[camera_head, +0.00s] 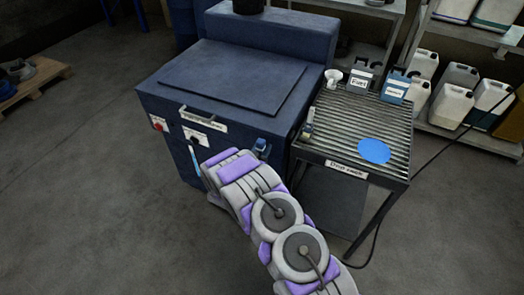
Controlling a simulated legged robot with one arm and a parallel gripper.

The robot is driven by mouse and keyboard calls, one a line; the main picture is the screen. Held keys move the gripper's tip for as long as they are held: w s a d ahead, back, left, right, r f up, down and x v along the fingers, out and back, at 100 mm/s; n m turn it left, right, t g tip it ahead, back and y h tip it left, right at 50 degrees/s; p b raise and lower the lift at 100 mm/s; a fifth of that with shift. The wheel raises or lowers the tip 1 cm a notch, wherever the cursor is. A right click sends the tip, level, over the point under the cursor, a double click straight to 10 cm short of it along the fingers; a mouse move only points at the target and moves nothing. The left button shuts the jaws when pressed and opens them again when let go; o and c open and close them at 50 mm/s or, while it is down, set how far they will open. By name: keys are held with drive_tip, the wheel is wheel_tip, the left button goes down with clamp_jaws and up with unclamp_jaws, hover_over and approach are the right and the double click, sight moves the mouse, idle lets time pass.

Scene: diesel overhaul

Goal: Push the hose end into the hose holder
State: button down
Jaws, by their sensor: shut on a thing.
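My arm reaches up from the bottom of the head view. Its end, with my gripper (208,188), is low in front of the blue cabinet, and the arm hides most of the jaws. My gripper is shut on what looks like the hose end, a slim light-blue piece (193,159) that stands out just beyond the arm, close to the cabinet front. Its grip point is hidden. A small blue and dark fitting (262,147) sits on the cabinet's front right, apart from the light-blue piece. I cannot tell for sure whether it is the hose holder.
A blue cabinet (235,80) has a handle, labels and a red switch. Shelves with canisters stand behind.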

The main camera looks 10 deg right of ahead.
sight(262, 142)
drive_tip(key=shift+r+p, duration=0.65)
drive_tip(key=shift+r, duration=1.25)
drive_tip(key=shift+r, duration=0.1)
